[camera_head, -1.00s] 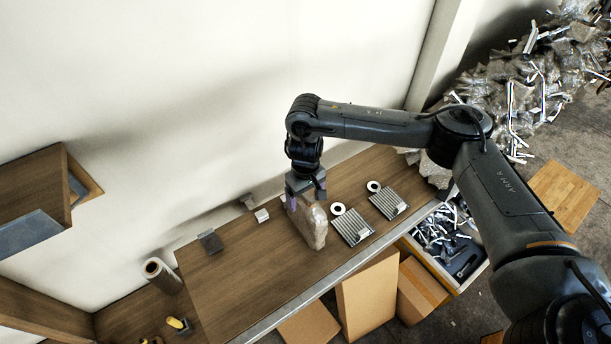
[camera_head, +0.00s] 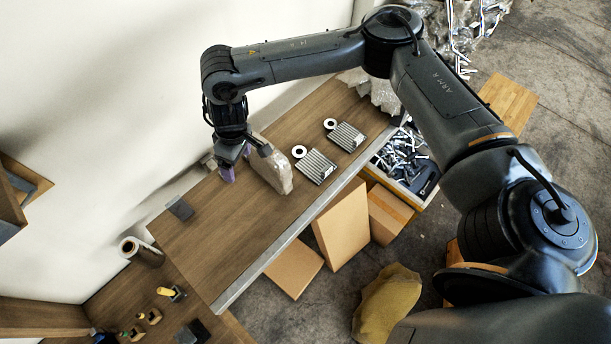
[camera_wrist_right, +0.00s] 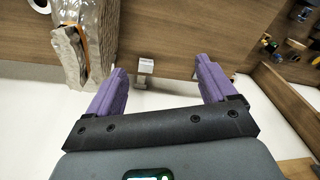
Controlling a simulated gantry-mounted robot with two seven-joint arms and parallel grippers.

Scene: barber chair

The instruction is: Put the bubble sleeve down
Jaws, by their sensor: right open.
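The bubble sleeve (camera_head: 272,173), a pale, translucent brownish pouch, stands on edge on the wooden workbench (camera_head: 220,230), near its middle. It also shows at the upper left of the right wrist view (camera_wrist_right: 88,45). My right gripper (camera_head: 243,162) is open, with purple finger pads, just to the left of the sleeve in the head view. In the right wrist view its two fingers (camera_wrist_right: 160,72) are wide apart with nothing between the pads, and the sleeve is outside the left finger. My left gripper is not in view.
Two ribbed metal plates (camera_head: 317,168) and white rings (camera_head: 299,152) lie right of the sleeve. A drawer of metal parts (camera_head: 405,160) is at the bench's right end. A dark block (camera_head: 180,208) sits to the left. Cardboard boxes (camera_head: 342,226) stand in front. The bench's front left is clear.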

